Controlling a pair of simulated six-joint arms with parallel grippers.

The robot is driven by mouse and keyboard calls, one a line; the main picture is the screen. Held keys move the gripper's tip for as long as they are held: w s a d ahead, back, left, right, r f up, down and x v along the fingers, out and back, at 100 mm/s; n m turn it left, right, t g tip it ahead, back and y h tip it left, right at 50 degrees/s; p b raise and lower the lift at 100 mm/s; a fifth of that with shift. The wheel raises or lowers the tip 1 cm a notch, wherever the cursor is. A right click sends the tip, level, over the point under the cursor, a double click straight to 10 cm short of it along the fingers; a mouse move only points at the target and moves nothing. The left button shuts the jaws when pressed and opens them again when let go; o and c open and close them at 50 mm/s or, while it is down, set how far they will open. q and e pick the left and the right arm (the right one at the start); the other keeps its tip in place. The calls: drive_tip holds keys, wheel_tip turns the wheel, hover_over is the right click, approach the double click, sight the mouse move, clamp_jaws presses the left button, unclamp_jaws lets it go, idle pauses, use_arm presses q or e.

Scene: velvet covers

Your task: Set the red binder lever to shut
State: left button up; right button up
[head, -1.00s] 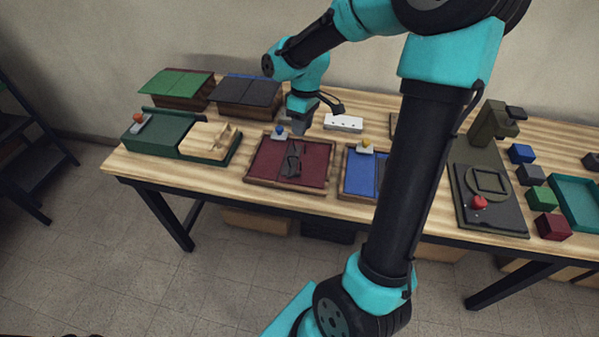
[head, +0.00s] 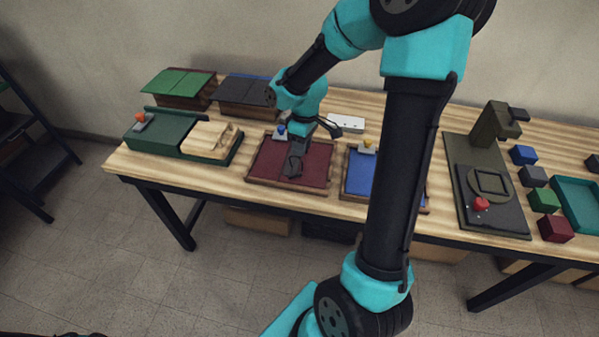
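The red binder (head: 317,164) looks like a shallow dark-red panel in a wooden frame, lying on the middle of the table. A small lever with a blue knob (head: 281,130) stands at its upper left edge. My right gripper (head: 293,170) points down over the left-middle of the red panel, below and right of the blue knob. Its dark fingers blend with dark shapes on the panel, so their opening and any contact are unclear. My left gripper is out of view.
A blue framed panel (head: 359,176) with a yellow knob (head: 368,142) lies to the right, partly behind my arm. A green case (head: 160,134) with an orange knob lies left. A press (head: 494,124) with a red knob (head: 481,204) stands right, beside coloured blocks.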

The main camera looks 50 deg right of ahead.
sight(300, 173)
drive_tip(key=f, duration=0.3)
drive_tip(key=a+f, duration=0.1)
drive_tip(key=f, duration=0.6)
drive_tip(key=shift+s+a+f, duration=0.25)
clamp_jaws()
